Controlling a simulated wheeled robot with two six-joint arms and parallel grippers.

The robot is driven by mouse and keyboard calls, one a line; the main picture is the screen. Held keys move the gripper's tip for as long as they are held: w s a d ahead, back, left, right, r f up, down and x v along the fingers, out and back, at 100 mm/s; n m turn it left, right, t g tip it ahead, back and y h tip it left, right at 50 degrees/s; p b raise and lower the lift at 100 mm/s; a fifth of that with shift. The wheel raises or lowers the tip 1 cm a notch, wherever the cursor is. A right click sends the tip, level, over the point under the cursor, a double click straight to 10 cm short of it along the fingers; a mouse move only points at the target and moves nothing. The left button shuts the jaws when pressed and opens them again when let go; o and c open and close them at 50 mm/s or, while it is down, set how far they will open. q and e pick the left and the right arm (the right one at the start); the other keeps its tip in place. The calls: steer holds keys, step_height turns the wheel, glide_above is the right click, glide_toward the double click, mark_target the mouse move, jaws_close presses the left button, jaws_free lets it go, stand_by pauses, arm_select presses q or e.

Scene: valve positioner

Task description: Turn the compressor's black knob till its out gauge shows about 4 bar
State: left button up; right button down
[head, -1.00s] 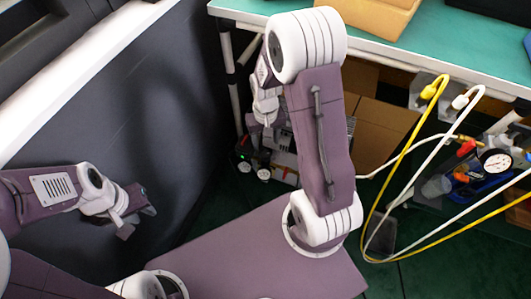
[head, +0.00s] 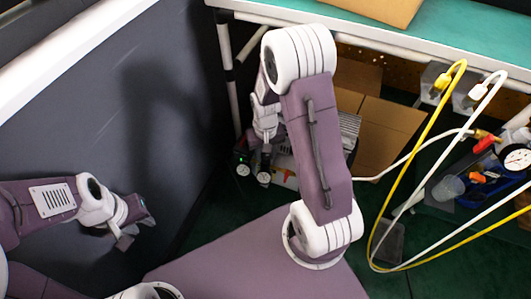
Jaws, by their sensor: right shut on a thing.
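The compressor (head: 284,172) stands on the floor under the bench, partly hidden behind my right arm. Two small round gauges show at its front left: one gauge (head: 243,170) and another gauge (head: 264,178). Their needles are too small to read, and I cannot tell which is the out gauge. My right gripper (head: 266,154) points down just above the right-hand gauge and is shut on what appears to be the black knob, which the fingers mostly hide. My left gripper (head: 137,231) hangs open and empty at the left, well away from the compressor.
The teal bench top (head: 440,45) overhangs the compressor. Cardboard boxes (head: 385,130) stand behind it. A yellow hose (head: 412,135) and white hoses loop down on the right, near a blue tray (head: 478,190) of tools. A dark panel (head: 150,120) bounds the left.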

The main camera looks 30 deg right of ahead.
mark_target(266, 155)
steer(key=shift+r+m+p, duration=0.25)
steer(key=shift+m+p, duration=0.05)
steer(key=shift+p, duration=0.05)
steer(key=shift+f, duration=0.2)
arm_select(q)
steer(key=shift+r, duration=0.7)
arm_select(e)
steer(key=c, duration=1)
jaws_free()
arm_select(q)
step_height(266, 155, up, 6)
steer(key=p, duration=0.6)
steer(key=shift+r, duration=0.25)
arm_select(e)
step_height(266, 155, up, 9)
